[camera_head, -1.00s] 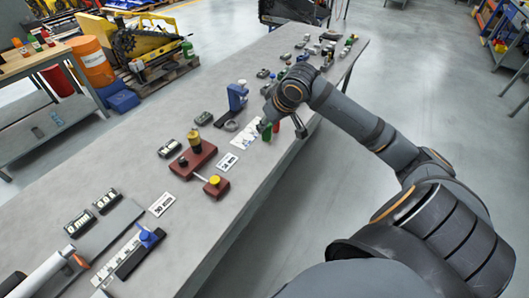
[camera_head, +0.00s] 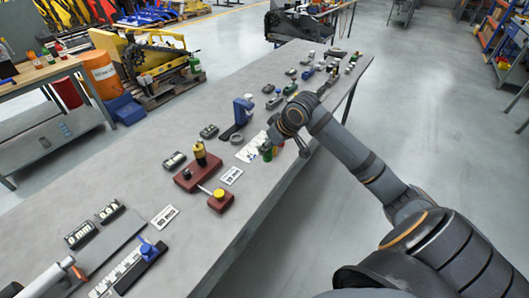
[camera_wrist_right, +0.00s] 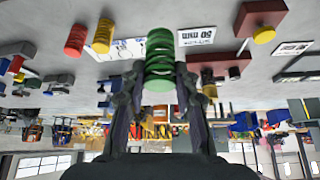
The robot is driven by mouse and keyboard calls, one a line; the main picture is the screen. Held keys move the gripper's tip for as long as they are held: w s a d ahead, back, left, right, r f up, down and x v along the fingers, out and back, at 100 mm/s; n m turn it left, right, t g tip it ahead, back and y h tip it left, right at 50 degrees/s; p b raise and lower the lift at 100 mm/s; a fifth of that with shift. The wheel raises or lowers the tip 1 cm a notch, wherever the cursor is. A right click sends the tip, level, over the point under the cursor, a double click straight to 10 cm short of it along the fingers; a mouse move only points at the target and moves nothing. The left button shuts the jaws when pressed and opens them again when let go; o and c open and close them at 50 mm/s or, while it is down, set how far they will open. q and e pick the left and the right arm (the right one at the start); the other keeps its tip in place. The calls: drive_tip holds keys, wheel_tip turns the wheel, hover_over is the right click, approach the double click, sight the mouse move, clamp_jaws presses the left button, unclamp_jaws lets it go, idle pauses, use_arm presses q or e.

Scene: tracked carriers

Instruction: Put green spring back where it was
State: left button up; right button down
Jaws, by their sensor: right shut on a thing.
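The green spring (camera_wrist_right: 160,60) is between the fingers of my right gripper (camera_wrist_right: 152,80) in the right wrist view. It also shows as a small green shape (camera_head: 266,152) beside my right gripper (camera_head: 284,150) in the head view. My right gripper is shut on it, over the bench near its front edge. I cannot tell whether the spring touches the bench. A red spring (camera_wrist_right: 75,40) and a yellow spring (camera_wrist_right: 103,36) stand beside it in the wrist view, by a white printed sheet (camera_wrist_right: 128,48). My left gripper is out of view.
The sheet (camera_head: 250,147) lies on the grey bench (camera_head: 120,175). A dark red block fixture (camera_head: 197,172) and a 50 mm card (camera_wrist_right: 197,40) are close by. A blue-topped device (camera_head: 242,110) stands behind. Several small parts crowd the bench's far end.

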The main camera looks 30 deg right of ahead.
drive_tip(key=w+d+f, duration=0.1)
drive_tip(key=w+f, duration=0.1)
drive_tip(key=w+d+f, duration=0.1)
drive_tip(key=w+f, duration=0.1)
drive_tip(key=w+d+f+p, duration=0.1)
drive_tip(key=w+f, duration=0.2)
drive_tip(key=shift+d, duration=0.15)
drive_tip(key=f+p, duration=0.1)
drive_tip(key=f, duration=0.2)
drive_tip(key=shift+w+f, duration=0.1)
drive_tip(key=shift+w, duration=0.1)
drive_tip(key=shift+f, duration=0.1)
drive_tip(key=shift+f, duration=0.1)
drive_tip(key=c, duration=1)
unclamp_jaws()
drive_tip(key=shift+f, duration=0.1)
